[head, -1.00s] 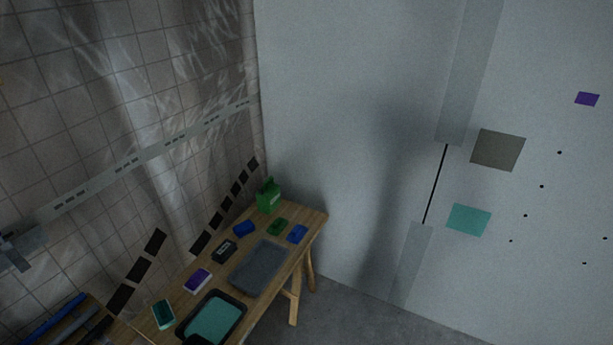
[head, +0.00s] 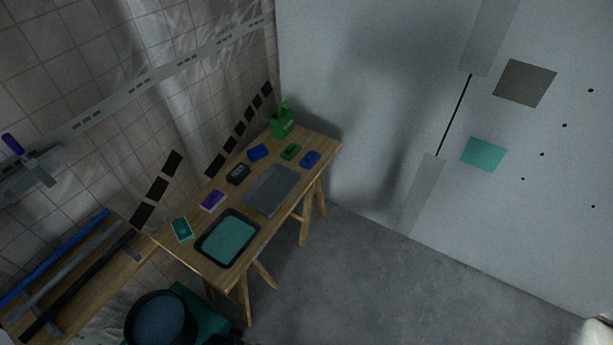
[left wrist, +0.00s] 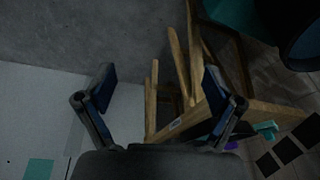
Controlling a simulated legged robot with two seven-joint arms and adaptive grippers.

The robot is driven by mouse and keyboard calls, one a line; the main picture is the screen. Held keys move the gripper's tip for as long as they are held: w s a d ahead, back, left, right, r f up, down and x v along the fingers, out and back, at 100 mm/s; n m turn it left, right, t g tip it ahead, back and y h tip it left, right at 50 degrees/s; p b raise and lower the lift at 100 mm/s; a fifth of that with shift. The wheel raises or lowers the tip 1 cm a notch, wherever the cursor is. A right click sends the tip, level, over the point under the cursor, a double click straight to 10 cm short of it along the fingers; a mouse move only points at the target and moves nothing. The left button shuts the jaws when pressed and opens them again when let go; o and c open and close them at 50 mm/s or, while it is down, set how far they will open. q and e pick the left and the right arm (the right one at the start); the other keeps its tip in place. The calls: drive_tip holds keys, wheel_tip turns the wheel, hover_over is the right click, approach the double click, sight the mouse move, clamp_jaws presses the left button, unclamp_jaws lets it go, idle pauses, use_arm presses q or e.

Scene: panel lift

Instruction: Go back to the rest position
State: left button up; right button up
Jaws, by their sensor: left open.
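My left gripper (left wrist: 160,105) shows in the left wrist view, with its two blue-padded fingers spread wide and nothing between them. Beyond the fingers are the wooden legs of the trestle table (left wrist: 176,70) and the grey floor. The gripper does not touch the table as far as I can see. In the head view neither gripper can be made out; a pale shape (head: 598,332) is cut off at the lower right corner. My right gripper is not in view.
The wooden table (head: 165,236) carries a teal tray (head: 228,239), a grey panel (head: 273,190), a green container (head: 282,124) and several small blocks. A dark bucket (head: 160,320) and a bench with bars (head: 75,262) stand lower left. The floor (head: 390,290) right of the table is clear.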

use_arm(q)
wheel_tip(320, 180, down, 12)
drive_tip(key=s+a+f+g, duration=0.1)
drive_tip(key=s+f, duration=0.7)
drive_tip(key=f, duration=0.3)
drive_tip(key=s+a+f+g, duration=0.1)
drive_tip(key=s+f, duration=0.8)
drive_tip(key=f, duration=0.3)
drive_tip(key=shift+a+f, duration=0.25)
drive_tip(key=shift+f, duration=0.05)
